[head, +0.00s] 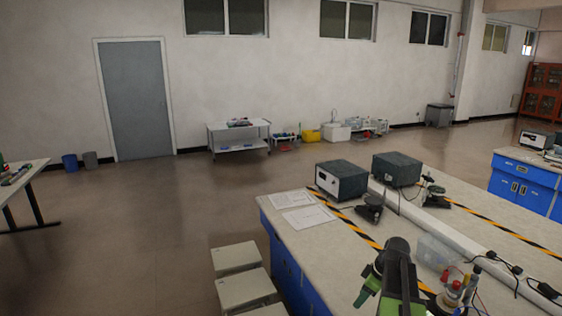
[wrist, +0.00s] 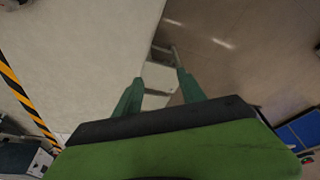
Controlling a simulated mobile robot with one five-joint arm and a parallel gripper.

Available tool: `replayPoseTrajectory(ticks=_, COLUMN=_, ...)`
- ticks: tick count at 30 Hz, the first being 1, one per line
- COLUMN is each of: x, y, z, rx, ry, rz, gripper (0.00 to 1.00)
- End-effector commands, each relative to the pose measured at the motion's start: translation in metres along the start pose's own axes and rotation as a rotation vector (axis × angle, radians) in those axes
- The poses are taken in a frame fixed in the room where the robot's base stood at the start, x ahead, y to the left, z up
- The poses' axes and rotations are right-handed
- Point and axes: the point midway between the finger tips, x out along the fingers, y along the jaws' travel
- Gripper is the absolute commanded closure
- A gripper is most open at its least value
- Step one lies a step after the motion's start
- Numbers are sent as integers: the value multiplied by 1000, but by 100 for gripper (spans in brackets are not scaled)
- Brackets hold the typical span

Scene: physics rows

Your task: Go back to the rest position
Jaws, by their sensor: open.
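My gripper (head: 366,286) shows at the bottom of the head view, at the end of my green and black arm, above the near part of the blue lab bench. In the wrist view my gripper (wrist: 152,86) has its two green fingers apart, with nothing between them but the floor and stools beyond. The bench top (head: 318,240) is pale with black and yellow striped tape. My arm hides part of the bench top.
Two dark boxed instruments (head: 342,179) stand on the bench. A clear plastic box (head: 437,251) and a small apparatus with wires (head: 453,293) are right of my arm. Pale stools (head: 238,258) stand left of the bench. The floor (head: 150,225) farther left is open.

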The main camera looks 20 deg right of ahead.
Motion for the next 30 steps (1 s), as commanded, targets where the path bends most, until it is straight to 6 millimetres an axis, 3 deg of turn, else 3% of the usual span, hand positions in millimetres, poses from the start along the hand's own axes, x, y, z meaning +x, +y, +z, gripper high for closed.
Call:
replayPoseTrajectory(ticks=1, x=18, y=-28, z=-36, rx=-45, ry=-16, rz=-23, gripper=52)
replayPoseTrajectory(ticks=3, x=38, y=-66, z=-79, rx=-86, ry=-42, rz=-50, gripper=52)
replayPoseTrajectory(ticks=7, x=68, y=-138, z=-140, rx=-122, ry=-97, rz=-81, gripper=52)
replayPoseTrajectory(ticks=12, x=92, y=-223, z=-184, rx=-104, ry=-168, rz=-87, gripper=52)
replayPoseTrajectory(ticks=17, x=103, y=-291, z=-195, rx=28, ry=-246, rz=-44, gripper=52)
replayPoseTrajectory(ticks=23, x=95, y=-293, z=-168, rx=390, ry=-303, rz=67, gripper=52)
replayPoseTrajectory(ticks=30, x=93, y=-289, z=-165, rx=626, ry=-310, rz=118, gripper=52)
